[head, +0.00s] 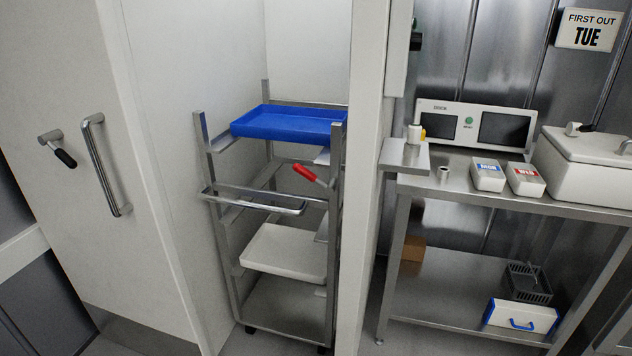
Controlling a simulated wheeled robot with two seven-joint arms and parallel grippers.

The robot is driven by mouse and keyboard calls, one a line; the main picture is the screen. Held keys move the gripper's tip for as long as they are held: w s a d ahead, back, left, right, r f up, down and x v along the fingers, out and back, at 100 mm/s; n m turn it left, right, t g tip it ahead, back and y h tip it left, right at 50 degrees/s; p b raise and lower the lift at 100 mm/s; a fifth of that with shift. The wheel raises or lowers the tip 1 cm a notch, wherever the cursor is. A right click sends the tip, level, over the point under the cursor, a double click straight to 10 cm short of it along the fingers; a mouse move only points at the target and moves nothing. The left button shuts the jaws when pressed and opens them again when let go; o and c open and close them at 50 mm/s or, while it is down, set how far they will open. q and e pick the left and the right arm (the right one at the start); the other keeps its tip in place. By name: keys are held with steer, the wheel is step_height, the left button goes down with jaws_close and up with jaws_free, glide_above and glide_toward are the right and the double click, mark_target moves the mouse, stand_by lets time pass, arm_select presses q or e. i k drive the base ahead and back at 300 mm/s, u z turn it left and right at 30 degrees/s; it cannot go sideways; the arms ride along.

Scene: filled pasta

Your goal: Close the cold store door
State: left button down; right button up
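The cold store door (75,225) is the large white panel on the left of the head view. It stands open, with its edge towards the doorway. A vertical steel bar handle (107,165) and a latch lever (60,150) with a black grip are on its face. To its right the opening shows the white inside wall and a steel rack trolley (232,262). The white door post (363,190) is on the right of the opening. Neither of my grippers is in view.
The trolley carries a blue tray (290,124), a white tray (285,252) and a red-handled lever (309,174). Right of the post, a steel table (460,188) holds a white box (590,165), two small tubs and a display unit. Floor shows only at the bottom.

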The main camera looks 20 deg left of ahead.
mark_target(63, 66)
steer(key=u, duration=1.55)
steer(key=i, duration=2.1)
steer(key=z, duration=0.05)
